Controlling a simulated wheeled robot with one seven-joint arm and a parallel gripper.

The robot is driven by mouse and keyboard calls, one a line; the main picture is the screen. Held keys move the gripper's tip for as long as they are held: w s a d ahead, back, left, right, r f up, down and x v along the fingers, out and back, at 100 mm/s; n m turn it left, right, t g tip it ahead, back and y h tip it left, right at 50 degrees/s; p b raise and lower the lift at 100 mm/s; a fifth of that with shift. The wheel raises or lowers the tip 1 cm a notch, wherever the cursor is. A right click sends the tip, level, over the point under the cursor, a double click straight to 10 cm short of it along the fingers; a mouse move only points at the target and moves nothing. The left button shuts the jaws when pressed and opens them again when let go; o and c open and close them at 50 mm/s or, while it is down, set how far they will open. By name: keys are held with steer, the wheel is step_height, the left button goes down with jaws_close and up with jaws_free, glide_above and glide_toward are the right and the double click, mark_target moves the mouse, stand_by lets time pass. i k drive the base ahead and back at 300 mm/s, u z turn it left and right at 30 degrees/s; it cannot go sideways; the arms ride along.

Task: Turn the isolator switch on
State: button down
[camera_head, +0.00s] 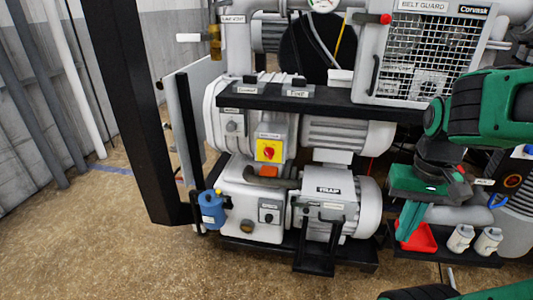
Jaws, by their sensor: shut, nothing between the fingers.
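A rotary switch with a red knob on a yellow plate (269,151), which looks like the isolator switch, is on the front of the grey pump unit, near the middle of the view. The small label above it is too small to read. The exact angle of the knob is hard to tell. My gripper (408,230) is at the right, pointing down, with its fingers shut and empty. It is well to the right of the switch and lower in the picture, apart from it. Nothing hides the switch.
A motor (335,205) stands between the switch and my gripper. A dark shelf (320,101) juts out above the switch. A blue container (212,210) hangs at lower left. A red tray (417,238) and white cups (461,238) sit beside my gripper. The front floor is clear.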

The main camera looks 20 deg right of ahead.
mark_target(268, 151)
steer(key=u, duration=0.8)
steer(key=k, duration=1.3)
steer(key=z, duration=0.55)
steer(key=i, duration=1)
